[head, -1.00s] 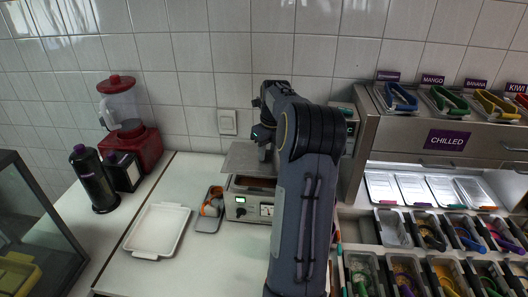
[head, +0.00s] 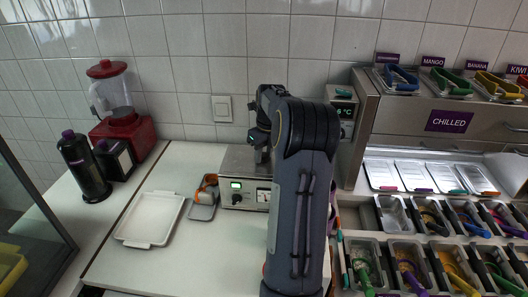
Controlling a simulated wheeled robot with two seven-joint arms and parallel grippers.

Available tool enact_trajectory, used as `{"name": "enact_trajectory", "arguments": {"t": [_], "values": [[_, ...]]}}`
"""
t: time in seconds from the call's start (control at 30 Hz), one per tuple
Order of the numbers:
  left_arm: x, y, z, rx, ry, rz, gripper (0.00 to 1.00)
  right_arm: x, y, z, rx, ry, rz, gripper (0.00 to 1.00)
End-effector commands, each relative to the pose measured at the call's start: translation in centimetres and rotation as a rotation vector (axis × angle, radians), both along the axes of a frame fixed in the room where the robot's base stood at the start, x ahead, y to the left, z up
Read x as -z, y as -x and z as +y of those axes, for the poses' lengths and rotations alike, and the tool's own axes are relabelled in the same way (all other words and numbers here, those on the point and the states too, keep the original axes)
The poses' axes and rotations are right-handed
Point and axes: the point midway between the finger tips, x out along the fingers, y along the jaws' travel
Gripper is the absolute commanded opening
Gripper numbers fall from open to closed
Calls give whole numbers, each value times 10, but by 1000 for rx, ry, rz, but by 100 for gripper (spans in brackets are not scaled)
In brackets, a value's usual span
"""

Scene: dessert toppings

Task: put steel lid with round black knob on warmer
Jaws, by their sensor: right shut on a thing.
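The knob and fingertips are mostly hidden by my right arm, which also covers the right part of the warmer. My left gripper is not in view.
A white tray (head: 150,218) and a small grey holder with an orange item (head: 205,194) are left of the warmer. A red blender (head: 122,120) and black bottle (head: 85,168) stand further left. The chilled unit (head: 440,128) and topping bins are right.

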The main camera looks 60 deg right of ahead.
Motion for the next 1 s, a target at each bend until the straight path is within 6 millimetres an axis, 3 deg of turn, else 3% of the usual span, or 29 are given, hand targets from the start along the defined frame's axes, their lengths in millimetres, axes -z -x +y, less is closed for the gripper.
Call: {"name": "enact_trajectory", "arguments": {"t": [0.87,0.9,1.0], "values": [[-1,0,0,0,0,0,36,4,0,1,-1,0,-1,0],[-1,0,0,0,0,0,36,4,0,1,-1,0,-1,33],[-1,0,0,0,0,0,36,4,0,1,-1,0,-1,46]]}}
